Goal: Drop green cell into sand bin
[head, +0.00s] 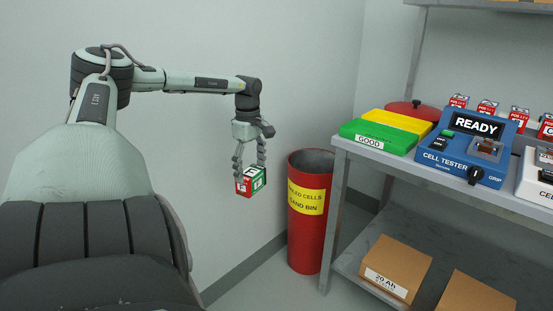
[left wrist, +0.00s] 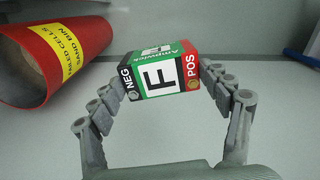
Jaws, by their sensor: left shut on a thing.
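The sand bin (head: 308,235) is a tall red cylinder with a yellow label, standing on the floor to the right of the cell. The cell is apart from it, to the left of its rim. The bin also shows in the left wrist view (left wrist: 88,40). My right gripper is out of view.
A metal bench (head: 440,175) stands right of the bin. It carries a green GOOD tray (head: 400,140), a yellow tray (head: 400,121), a red lidded pot (head: 412,109), a blue cell tester (head: 462,165) and several cells. Cardboard boxes (head: 397,264) sit on its lower shelf. A bare wall is behind.

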